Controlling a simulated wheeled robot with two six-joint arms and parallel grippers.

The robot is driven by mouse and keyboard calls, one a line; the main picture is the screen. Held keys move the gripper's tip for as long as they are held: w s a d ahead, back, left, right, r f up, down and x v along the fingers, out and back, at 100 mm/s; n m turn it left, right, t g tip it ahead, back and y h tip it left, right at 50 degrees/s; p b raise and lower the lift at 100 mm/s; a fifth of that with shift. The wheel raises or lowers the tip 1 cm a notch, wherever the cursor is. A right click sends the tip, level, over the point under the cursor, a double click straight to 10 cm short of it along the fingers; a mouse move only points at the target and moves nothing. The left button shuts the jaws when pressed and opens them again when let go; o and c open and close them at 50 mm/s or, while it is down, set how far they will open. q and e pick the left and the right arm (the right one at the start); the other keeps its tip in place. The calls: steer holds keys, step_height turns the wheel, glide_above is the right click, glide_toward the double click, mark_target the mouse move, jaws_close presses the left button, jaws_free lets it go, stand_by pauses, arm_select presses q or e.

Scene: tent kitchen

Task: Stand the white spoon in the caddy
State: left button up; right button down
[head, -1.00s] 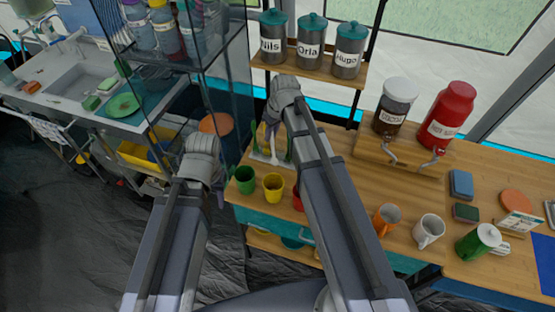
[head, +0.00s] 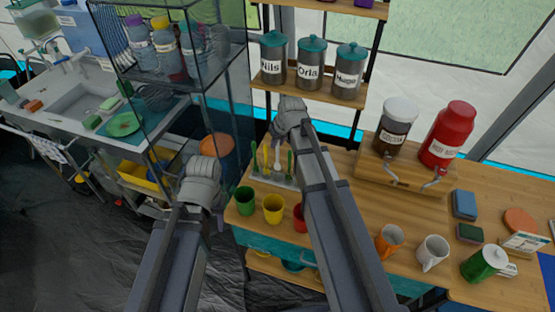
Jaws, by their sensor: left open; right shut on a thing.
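The caddy (head: 260,178) is a low pale rack at the back left of the wooden counter, below the canisters. Yellow and green utensils stand upright in it. The white spoon (head: 277,158) is upright among them, under my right gripper (head: 277,134). That gripper is shut on the spoon's upper part, and my arm hides some of it. The spoon's lower end overlaps the caddy; I cannot tell whether it is inside a slot or just above. My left gripper (head: 217,196) is open and apart from the counter, left of the green cup, its fingers mostly hidden.
A green cup (head: 245,200), a yellow cup (head: 273,209) and a red cup (head: 300,218) stand in front of the caddy. Named canisters (head: 310,66) stand on a shelf above. A glass-sided rack (head: 180,75) is at the left. Mugs and two dispensers are to the right.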

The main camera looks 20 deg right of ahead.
mark_target(278, 149)
arm_select(q)
steer(key=shift+f, duration=0.5)
arm_select(e)
steer(key=shift+f, duration=0.5)
arm_select(q)
step_height(278, 149, down, 4)
steer(key=b, duration=0.3)
steer(key=shift+r+b, duration=0.25)
steer(key=shift+b, duration=0.1)
arm_select(e)
step_height(278, 149, down, 4)
steer(key=shift+r, duration=0.25)
steer(key=shift+f, duration=0.15)
arm_select(q)
steer(key=shift+f, duration=0.15)
arm_select(e)
steer(key=c, duration=0.8)
jaws_free()
